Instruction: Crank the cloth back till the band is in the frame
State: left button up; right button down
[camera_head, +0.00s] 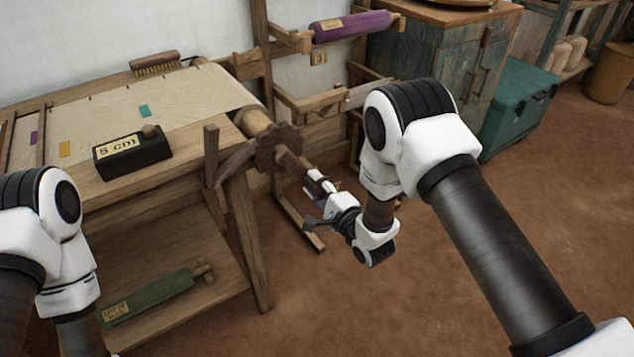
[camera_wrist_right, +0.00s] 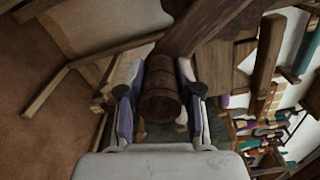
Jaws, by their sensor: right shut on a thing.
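The cream cloth (camera_head: 185,95) lies stretched over the loom and wraps onto the cloth roller (camera_head: 254,122) at its right end. A toothed wooden wheel (camera_head: 279,149) sits on the roller's end. My right gripper (camera_head: 318,186) is at the wooden crank handle beyond the wheel. In the right wrist view its two fingers stand either side of the round brown handle (camera_wrist_right: 161,92), shut on it. An orange patch (camera_head: 65,149), a teal patch (camera_head: 145,111) and a purple mark (camera_head: 34,138) show on the cloth; I cannot tell which is the band. My left gripper is out of view.
A green roll (camera_head: 147,297) lies on the lower shelf. A purple roll (camera_head: 350,25) rests on a rack behind. A teal chest (camera_head: 519,108) stands at right. The brown floor at front right is clear.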

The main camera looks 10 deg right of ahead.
jog(key=shift+f, duration=0.1)
jog(key=c, duration=0.8)
grip_release()
jog(key=shift+o, duration=0.2)
jog(key=v, duration=1.2)
